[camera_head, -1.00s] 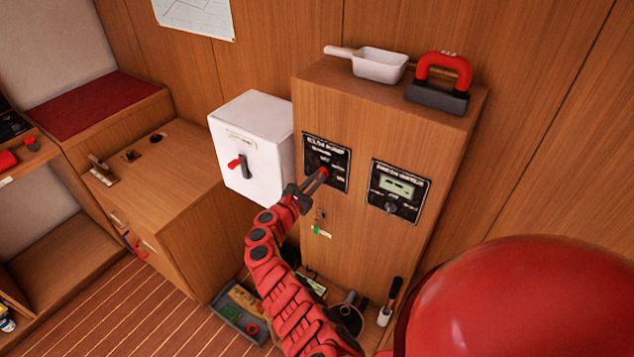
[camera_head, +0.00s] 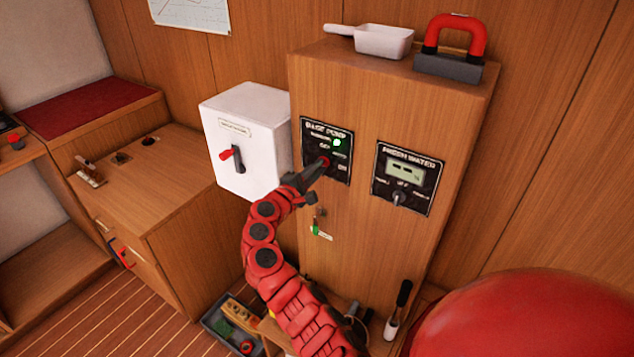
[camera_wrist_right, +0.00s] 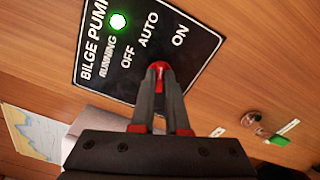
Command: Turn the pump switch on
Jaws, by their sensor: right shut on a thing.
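The black bilge pump panel (camera_head: 343,176) is on the front of the wooden cabinet; the wrist view shows it close (camera_wrist_right: 125,75), with OFF, AUTO and ON labels. A green light (camera_wrist_right: 118,22) by RUNNING is lit; it also shows in the head view (camera_head: 337,142). The small red pump switch (camera_wrist_right: 158,66) sits below the labels. My right gripper (camera_wrist_right: 158,78) is shut on it; in the head view the right gripper (camera_head: 318,167) reaches the panel from the lower left. The fingers hide part of the switch, so its exact setting is unclear. My left gripper is not in view.
A fresh water panel (camera_head: 407,180) is right of the pump panel. A white box (camera_head: 240,140) with a red lever is to the left. A key with a green tag (camera_head: 318,230) hangs below. A white scoop (camera_head: 384,41) and a red-handled block (camera_head: 450,68) stand on top.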

